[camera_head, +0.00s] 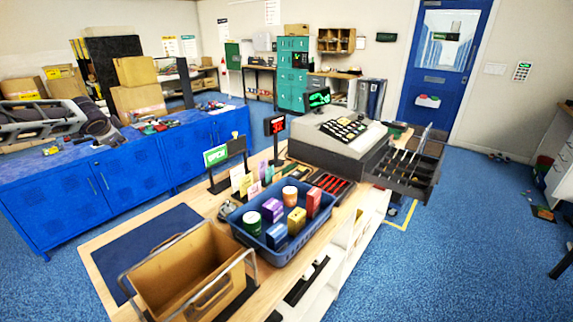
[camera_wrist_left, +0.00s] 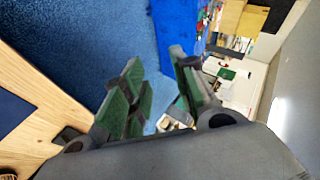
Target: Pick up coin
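I cannot make out a coin in either view. The grey cash register (camera_head: 338,134) stands on the wooden counter, and its dark drawer (camera_head: 408,172) is pulled open to the right. Any coin in the drawer is too small to tell. My left gripper (camera_head: 108,131) is at the left of the head view, in front of the blue cabinets and far from the register. In the left wrist view the left gripper (camera_wrist_left: 158,88) has its green-padded fingers spread apart, with nothing between them. My right gripper is in neither view.
On the counter (camera_head: 100,268) are a blue basket (camera_head: 262,258) of coloured goods, a brown box (camera_head: 190,262) with metal handles, a dark mat (camera_head: 150,240) and a green sign (camera_head: 216,155). Blue cabinets (camera_head: 130,180) stand at the left. Blue floor (camera_head: 470,235) is open at the right.

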